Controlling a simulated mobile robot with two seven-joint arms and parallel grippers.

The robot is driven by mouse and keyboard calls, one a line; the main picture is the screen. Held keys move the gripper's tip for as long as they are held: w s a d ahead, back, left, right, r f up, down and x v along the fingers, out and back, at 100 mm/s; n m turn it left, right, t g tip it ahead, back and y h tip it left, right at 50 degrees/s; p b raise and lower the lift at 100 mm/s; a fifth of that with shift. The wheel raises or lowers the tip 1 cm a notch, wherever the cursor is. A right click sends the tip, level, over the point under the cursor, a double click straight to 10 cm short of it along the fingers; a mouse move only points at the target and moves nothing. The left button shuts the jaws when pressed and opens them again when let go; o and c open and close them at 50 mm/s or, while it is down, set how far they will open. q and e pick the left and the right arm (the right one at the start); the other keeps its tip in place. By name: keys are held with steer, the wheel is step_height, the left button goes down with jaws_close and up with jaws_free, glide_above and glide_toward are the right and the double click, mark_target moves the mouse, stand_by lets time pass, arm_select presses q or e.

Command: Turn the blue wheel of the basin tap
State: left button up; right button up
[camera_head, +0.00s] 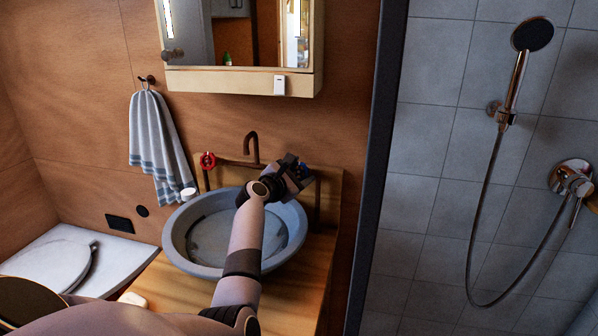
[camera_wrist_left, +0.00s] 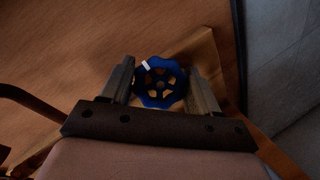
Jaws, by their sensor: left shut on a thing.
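The blue wheel (camera_wrist_left: 160,82) of the basin tap sits between the two fingers of my left gripper (camera_wrist_left: 162,85) in the left wrist view, and the fingers are shut on its rim. A white mark shows at its upper left. In the head view my left gripper (camera_head: 297,172) is at the right end of the tap and mostly covers the blue wheel. The brown tap spout (camera_head: 252,146) rises above the grey basin (camera_head: 180,245). The red wheel (camera_head: 208,160) is at the tap's left end. My right gripper is not in view.
A mirror cabinet (camera_head: 240,82) hangs above the tap. A striped towel (camera_head: 155,135) hangs at the left. A white cup-like item (camera_head: 188,194) and a soap-like piece (camera_head: 133,299) are beside the basin. A dark shower frame (camera_head: 375,170) stands to the right.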

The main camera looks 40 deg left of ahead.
arm_select(q)
steer(key=shift+r+m, duration=0.15)
steer(key=shift+m, duration=0.15)
steer(key=o, duration=1)
steer(key=shift+s+d, duration=0.1)
steer(key=shift+s, duration=0.35)
steer(key=shift+v, duration=3.05)
